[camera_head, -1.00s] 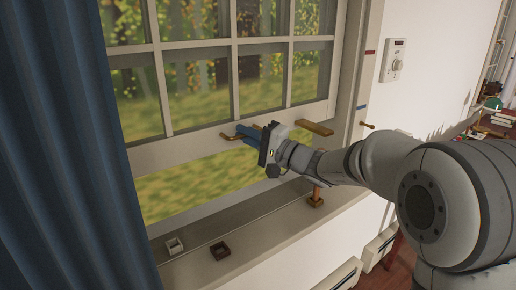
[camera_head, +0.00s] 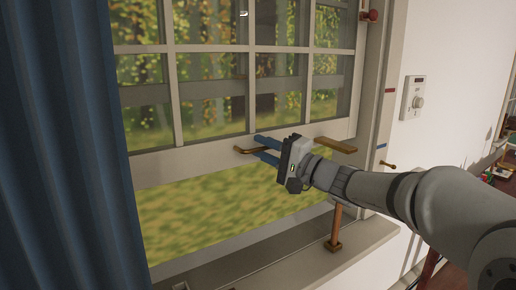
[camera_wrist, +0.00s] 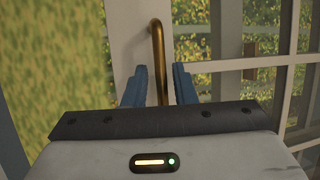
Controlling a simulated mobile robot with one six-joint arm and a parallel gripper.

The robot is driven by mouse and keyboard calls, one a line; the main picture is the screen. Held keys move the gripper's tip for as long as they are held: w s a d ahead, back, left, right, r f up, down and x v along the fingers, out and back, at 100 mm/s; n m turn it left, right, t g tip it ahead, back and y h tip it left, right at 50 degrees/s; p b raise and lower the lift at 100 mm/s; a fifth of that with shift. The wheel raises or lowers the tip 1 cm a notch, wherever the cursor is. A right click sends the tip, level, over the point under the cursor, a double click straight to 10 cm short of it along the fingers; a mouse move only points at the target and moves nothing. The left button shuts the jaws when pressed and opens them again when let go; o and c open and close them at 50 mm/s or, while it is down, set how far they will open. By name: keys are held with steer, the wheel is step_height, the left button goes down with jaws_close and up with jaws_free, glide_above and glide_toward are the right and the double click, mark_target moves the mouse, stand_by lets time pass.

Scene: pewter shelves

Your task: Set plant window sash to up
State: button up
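The window sash (camera_head: 190,165) is a pale frame with several panes. Its bottom rail stands well above the sill, with an open gap below. A brass bar handle (camera_head: 244,151) is on the rail; it also shows in the wrist view (camera_wrist: 157,48). My gripper (camera_head: 262,147) is at the handle, with its blue fingers pointing at the rail. In the wrist view, my gripper (camera_wrist: 159,80) has one finger on each side of the handle, with a small gap on both sides. The handle's lower part is hidden behind my gripper's body.
A blue curtain (camera_head: 60,150) hangs at the left. A wooden piece (camera_head: 335,145) juts out at the rail's right end. An orange-brown post (camera_head: 336,224) stands on the sill (camera_head: 350,240).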

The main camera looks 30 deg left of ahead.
steer(key=shift+o, duration=0.6)
steer(key=shift+s+a, duration=0.1)
steer(key=shift+s, duration=0.05)
steer(key=b+v, duration=0.1)
steer(key=v, duration=0.7)
steer(key=s+d+f+h+p, duration=0.3)
steer(key=s+d+f+h, duration=0.2)
steer(key=d, duration=0.8)
steer(key=s+d+f+h+p, duration=0.4)
steer(key=s+d+h, duration=0.3)
steer(key=d, duration=0.6)
steer(key=s+d+f+h+p, duration=0.3)
steer(key=s+d+f+h, duration=0.2)
steer(key=d, duration=0.8)
steer(key=s+h, duration=0.1)
steer(key=h, duration=0.2)
steer(key=shift+d+f+t, duration=0.2)
steer(key=shift+f+t, duration=0.2)
